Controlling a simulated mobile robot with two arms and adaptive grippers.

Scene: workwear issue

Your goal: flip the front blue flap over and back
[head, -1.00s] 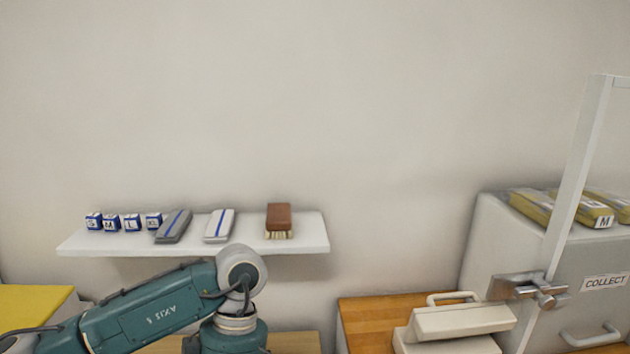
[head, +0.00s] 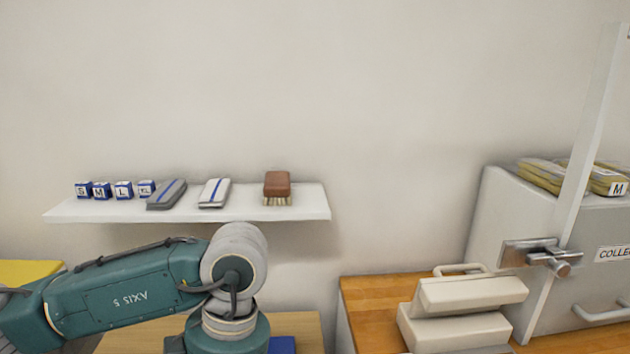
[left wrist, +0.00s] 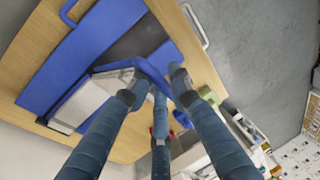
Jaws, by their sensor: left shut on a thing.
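In the left wrist view, my left gripper (left wrist: 157,84) is shut with its teal fingers on the bent edge of a blue flap (left wrist: 150,72). A wide blue panel (left wrist: 70,55) with a dark grey band (left wrist: 138,38) lies flat on the wooden top beyond the fingers. A pale grey piece (left wrist: 85,102) sits beside the flap; how they join is partly hidden by the fingers. In the head view only my left arm shows, and its gripper is out of frame. A small blue patch (head: 282,345) shows at the bottom edge there. My right gripper is in neither view.
A white wall shelf (head: 240,208) holds small size cubes, two striped grey pieces and a brown brush (head: 277,188). Cream cases (head: 465,305) are stacked on a wooden top at right, beside a grey COLLECT cabinet (head: 490,225) and a white post (head: 590,130).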

